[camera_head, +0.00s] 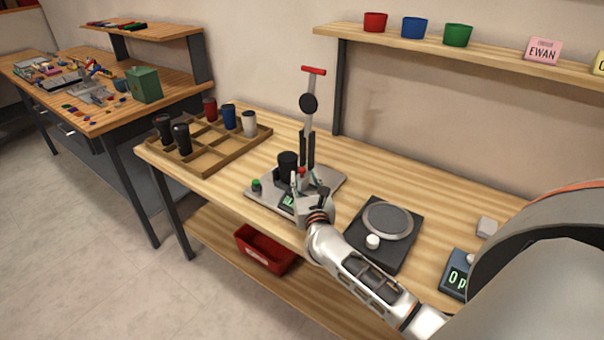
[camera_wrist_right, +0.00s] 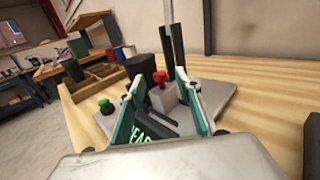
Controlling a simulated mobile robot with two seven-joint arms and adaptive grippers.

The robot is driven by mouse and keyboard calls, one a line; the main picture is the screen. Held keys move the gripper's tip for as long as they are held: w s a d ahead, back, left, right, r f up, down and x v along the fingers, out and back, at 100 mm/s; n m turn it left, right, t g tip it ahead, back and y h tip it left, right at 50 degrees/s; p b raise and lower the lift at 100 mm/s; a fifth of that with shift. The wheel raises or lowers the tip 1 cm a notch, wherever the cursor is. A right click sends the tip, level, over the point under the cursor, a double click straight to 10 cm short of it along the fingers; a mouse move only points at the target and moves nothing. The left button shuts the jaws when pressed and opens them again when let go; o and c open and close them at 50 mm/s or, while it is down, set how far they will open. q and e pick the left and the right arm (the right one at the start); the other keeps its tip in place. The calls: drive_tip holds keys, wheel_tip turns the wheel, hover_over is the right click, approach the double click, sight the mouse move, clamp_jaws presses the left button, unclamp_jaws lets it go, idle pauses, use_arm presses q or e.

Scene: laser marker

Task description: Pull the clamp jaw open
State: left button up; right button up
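The laser marker stands on a grey base plate (camera_head: 334,180) with an upright column and a red-handled lever on top. The clamp jaw seems to be the small grey block with a red knob (camera_wrist_right: 158,77); the knob also shows in the head view (camera_head: 301,171). A black cylinder (camera_wrist_right: 140,69) stands on the plate just left of it. My right gripper (camera_head: 305,183) is low over the front of the plate. In the right wrist view its teal-lined fingers (camera_wrist_right: 160,84) are apart, with the red knob between or just beyond them. Contact cannot be told. My left gripper is not in view.
A green button (camera_wrist_right: 104,105) and a lit display are at the plate's front. A wooden divided tray (camera_head: 205,160) with several cups stands left. A black round-plated device (camera_head: 388,257) is right. A red bin (camera_head: 263,254) is below on the shelf.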

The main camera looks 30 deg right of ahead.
drive_tip(key=shift+x, duration=1.25)
clamp_jaws()
drive_tip(key=shift+s+d+p, duration=0.3)
drive_tip(key=shift+s, duration=0.5)
drive_tip(key=shift+c, duration=1)
unclamp_jaws()
drive_tip(key=shift+f, duration=0.1)
drive_tip(key=shift+o, duration=1)
drive_tip(key=shift+s, duration=0.15)
